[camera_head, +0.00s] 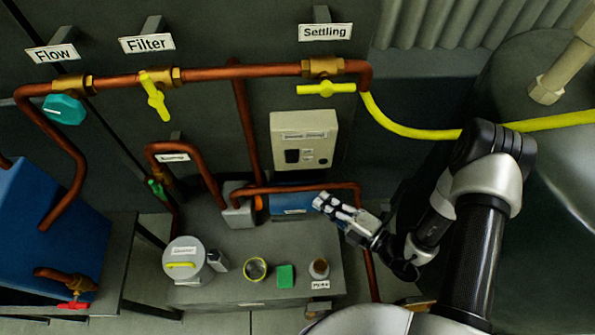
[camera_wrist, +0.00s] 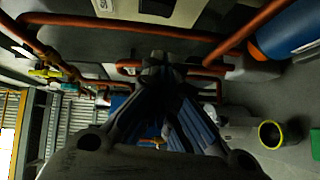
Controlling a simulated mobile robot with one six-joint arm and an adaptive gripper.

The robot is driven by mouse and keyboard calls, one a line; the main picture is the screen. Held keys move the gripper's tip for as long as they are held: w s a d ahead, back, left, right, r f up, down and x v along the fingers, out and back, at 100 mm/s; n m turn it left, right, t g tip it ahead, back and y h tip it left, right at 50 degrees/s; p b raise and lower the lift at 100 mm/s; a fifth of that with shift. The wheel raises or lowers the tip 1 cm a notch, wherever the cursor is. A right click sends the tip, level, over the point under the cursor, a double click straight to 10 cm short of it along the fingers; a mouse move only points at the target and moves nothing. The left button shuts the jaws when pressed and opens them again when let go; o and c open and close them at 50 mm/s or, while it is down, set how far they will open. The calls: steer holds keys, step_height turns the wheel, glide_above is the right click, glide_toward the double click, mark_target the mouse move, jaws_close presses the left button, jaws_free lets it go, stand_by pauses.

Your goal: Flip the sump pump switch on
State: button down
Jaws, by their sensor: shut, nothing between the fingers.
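A beige switch box (camera_head: 304,138) hangs on the dark wall. It has a small label on top, too blurred to read, a dark switch (camera_head: 292,156) at its lower left and a small panel beside that. In the wrist view, part of the box (camera_wrist: 125,10) shows at the top edge with a dark switch (camera_wrist: 157,8). I cannot tell the switch's position. My gripper (camera_head: 322,202) is shut and empty, below and slightly right of the box in the head view, in front of the blue pump (camera_head: 291,203). In the wrist view its closed fingertips (camera_wrist: 155,62) point toward the box.
A copper pipe (camera_head: 290,188) runs between the box and my gripper in the head view. The grey bench (camera_head: 220,293) holds a lidded pot (camera_head: 185,262), an open cup (camera_head: 256,269), a green block (camera_head: 286,276) and a brown-topped jar. A yellow hose (camera_head: 405,130) hangs at right.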

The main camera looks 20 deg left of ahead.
steer(key=b, duration=0.2)
glide_toward(281, 160)
steer(key=s+a, duration=0.1)
steer(key=s, duration=0.3)
steer(key=shift+w+a+b, duration=0.25)
steer(key=shift+w+a, duration=0.2)
steer(key=shift+w, duration=0.25)
steer(key=shift+w+a+b, duration=0.2)
steer(key=shift+w+a, duration=0.25)
steer(key=shift+w, duration=0.3)
steer(key=shift+w+a+b, duration=0.25)
steer(key=shift+w+a, duration=0.2)
steer(key=shift+w, duration=0.25)
steer(key=shift+w+a+f, duration=0.15)
steer(key=shift+w+f, duration=0.05)
steer(key=shift+w, duration=0.15)
